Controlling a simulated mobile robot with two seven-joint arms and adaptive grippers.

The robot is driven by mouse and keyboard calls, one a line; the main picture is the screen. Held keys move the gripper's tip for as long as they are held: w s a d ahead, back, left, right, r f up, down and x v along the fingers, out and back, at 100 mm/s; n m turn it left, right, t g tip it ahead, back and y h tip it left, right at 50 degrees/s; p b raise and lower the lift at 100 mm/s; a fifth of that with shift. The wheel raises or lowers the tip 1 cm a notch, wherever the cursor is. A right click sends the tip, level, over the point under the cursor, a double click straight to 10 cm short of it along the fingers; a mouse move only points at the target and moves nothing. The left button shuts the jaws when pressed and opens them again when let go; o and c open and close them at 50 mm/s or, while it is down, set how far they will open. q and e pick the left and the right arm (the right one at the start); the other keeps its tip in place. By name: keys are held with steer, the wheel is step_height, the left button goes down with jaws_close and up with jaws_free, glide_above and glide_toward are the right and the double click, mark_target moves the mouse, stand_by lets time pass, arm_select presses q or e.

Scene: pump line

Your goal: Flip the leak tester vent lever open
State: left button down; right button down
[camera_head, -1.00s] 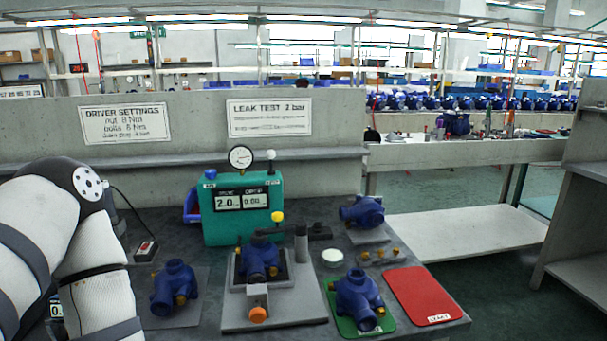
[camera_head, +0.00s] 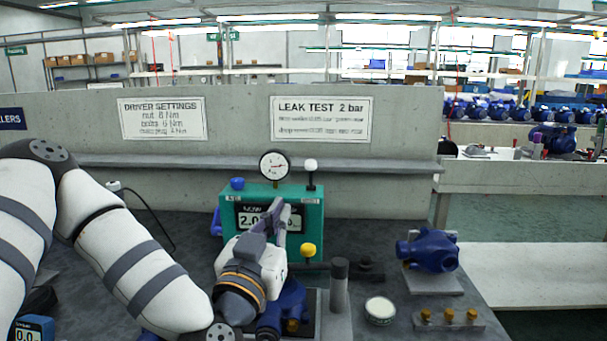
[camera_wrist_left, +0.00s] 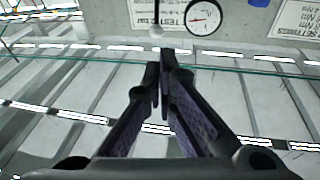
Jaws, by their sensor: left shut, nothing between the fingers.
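The leak tester (camera_head: 256,192) is a teal box with a display on its front. A round gauge (camera_head: 274,165) stands on top and shows in the wrist view (camera_wrist_left: 205,16). A thin upright lever with a white ball (camera_head: 311,164) rises from its top right; a white ball on a stem (camera_wrist_left: 156,31) shows in the wrist view above the fingertips. My left gripper (camera_head: 279,212) is shut and empty in front of the display, hiding part of it, below and left of the white ball. In the wrist view its fingertips (camera_wrist_left: 163,62) are together. My right gripper is not in view.
A blue pump (camera_head: 290,302) sits under my left wrist. Another blue pump (camera_head: 434,250) and a white round tin (camera_head: 380,309) are to the right. A grey wall stands behind.

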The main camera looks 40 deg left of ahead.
mark_target(308, 167)
arm_select(q)
steer(key=x, duration=1.4)
steer(key=shift+w+f+b, duration=0.1)
steer(key=shift+f+b, duration=0.1)
steer(key=shift+b, duration=0.15)
steer(key=shift+w+r, duration=0.1)
